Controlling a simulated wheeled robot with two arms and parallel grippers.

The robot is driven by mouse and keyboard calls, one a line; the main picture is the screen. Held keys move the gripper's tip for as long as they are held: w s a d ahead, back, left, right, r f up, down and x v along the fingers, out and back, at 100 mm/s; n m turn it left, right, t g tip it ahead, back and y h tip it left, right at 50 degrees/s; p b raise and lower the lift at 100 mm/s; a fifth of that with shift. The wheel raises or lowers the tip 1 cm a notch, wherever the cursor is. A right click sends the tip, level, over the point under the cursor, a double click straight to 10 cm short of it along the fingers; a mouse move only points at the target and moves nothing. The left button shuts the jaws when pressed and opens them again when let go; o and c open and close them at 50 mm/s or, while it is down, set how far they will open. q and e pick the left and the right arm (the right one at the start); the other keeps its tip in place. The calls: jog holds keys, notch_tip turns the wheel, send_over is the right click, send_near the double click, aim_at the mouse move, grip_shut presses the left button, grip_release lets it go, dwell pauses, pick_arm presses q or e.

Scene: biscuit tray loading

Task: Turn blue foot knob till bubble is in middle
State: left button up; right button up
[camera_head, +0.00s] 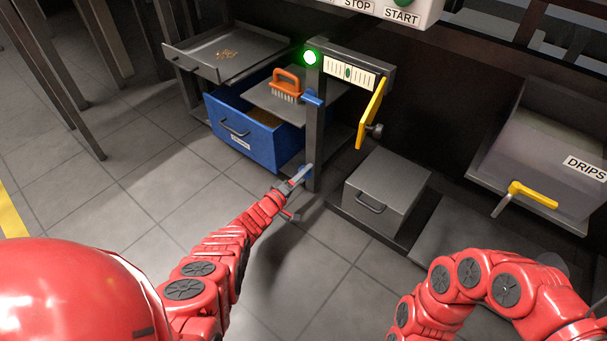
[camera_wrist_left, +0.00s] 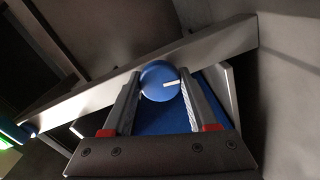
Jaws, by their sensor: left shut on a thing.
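The blue foot knob (camera_head: 306,171) sits low on the dark post, partly hidden by my left gripper (camera_head: 297,178). In the left wrist view, the round blue knob (camera_wrist_left: 158,80) with a white mark lies between the two fingers of my left gripper (camera_wrist_left: 160,88), which is shut on it. The white level vial (camera_head: 362,77) is on the bar at the top of the post. Its small green bubble (camera_head: 347,73) looks at or close to the middle marks. My right arm shows at lower right, but its gripper is out of view.
A green lamp (camera_head: 310,57) glows on the post top. A yellow lever (camera_head: 371,114) hangs from the bar. A blue drawer (camera_head: 247,138) and an orange-handled brush (camera_head: 287,83) are left of the post. A grey box (camera_head: 403,183) stands right of it.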

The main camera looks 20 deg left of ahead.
dwell(0.3)
pick_arm(q)
jog(key=o, duration=1.4)
pick_arm(e)
jog(key=shift+r, duration=0.1)
pick_arm(q)
jog(key=p+v, duration=0.7)
jog(key=v, duration=1)
jog(key=shift+s+p, duration=0.15)
jog(key=shift+p, duration=0.2)
pick_arm(e)
jog(key=w+a+r+t+h, duration=0.1)
jog(key=w+a+r+h, duration=0.1)
jog(key=r, duration=0.6)
jog(key=shift+w+a+r+t, duration=0.2)
jog(key=shift+w+r+t, duration=0.2)
jog(key=shift+w, duration=0.2)
